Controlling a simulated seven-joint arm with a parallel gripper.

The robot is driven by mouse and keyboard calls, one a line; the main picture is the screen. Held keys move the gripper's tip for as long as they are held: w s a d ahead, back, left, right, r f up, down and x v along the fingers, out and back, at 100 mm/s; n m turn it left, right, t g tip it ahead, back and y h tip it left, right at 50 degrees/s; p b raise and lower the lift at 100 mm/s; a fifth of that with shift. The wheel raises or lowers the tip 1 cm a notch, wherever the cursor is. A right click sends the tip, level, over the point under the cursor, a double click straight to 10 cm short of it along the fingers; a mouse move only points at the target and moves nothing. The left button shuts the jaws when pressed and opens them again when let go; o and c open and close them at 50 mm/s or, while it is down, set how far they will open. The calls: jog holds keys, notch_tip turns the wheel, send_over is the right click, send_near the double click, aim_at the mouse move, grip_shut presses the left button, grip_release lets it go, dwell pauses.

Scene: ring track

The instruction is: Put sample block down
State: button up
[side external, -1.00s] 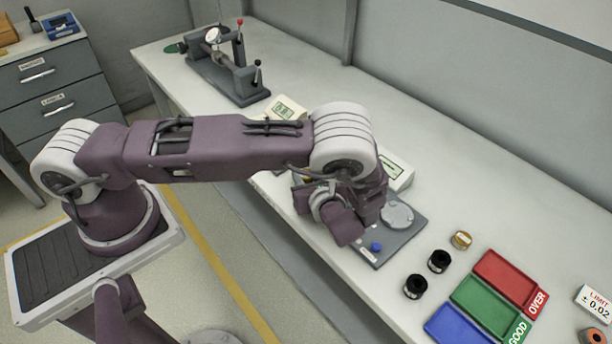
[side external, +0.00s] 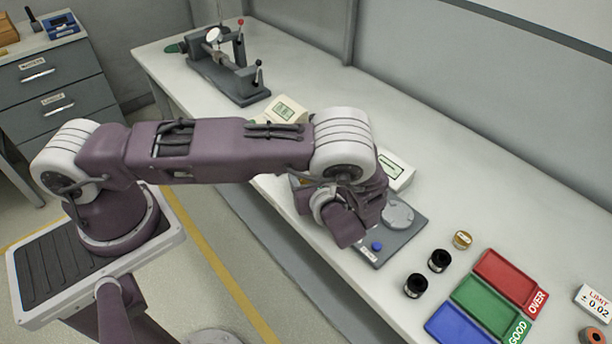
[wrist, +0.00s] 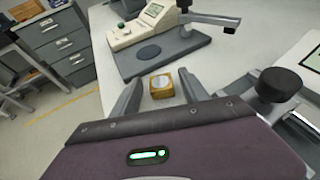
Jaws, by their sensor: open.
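The sample block (wrist: 161,86), a small yellow block with a round grey top, shows in the wrist view on the pale bench top. It stands between the two spread fingers of my gripper (wrist: 160,94), with gaps visible beside it. My gripper is open. In the side view my wrist covers the fingers and most or all of the block.
A grey plate (side external: 402,238) with a blue button (side external: 377,246) and a display unit (wrist: 142,27) lie close by. Black cylinders (side external: 439,261), a brass one (side external: 462,240) and red (side external: 503,272), green (side external: 484,306) and blue (side external: 458,326) trays stand right. A dial stand (side external: 228,80) is at the back.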

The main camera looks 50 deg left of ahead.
jog(key=shift+f, duration=0.45)
jog(key=v, duration=0.8)
jog(key=r+v, duration=0.1)
jog(key=v, duration=0.3)
jog(key=shift+r, duration=0.1)
jog(key=s+a+r+n+g+h, duration=0.35)
jog(key=r+n, duration=0.25)
jog(key=r, duration=0.3)
jog(key=s+a+r+n+g+h, duration=0.2)
jog(key=s+r+n+h, duration=0.15)
jog(key=r+n, duration=0.45)
jog(key=s+r+n+t+h, duration=0.5)
jog(key=s+r+n, duration=0.3)
jog(key=s+r, duration=0.3)
jog(key=shift+s+a+r+t+h, duration=0.3)
jog(key=shift+s+t+h, duration=0.15)
jog(key=shift+s, duration=0.35)
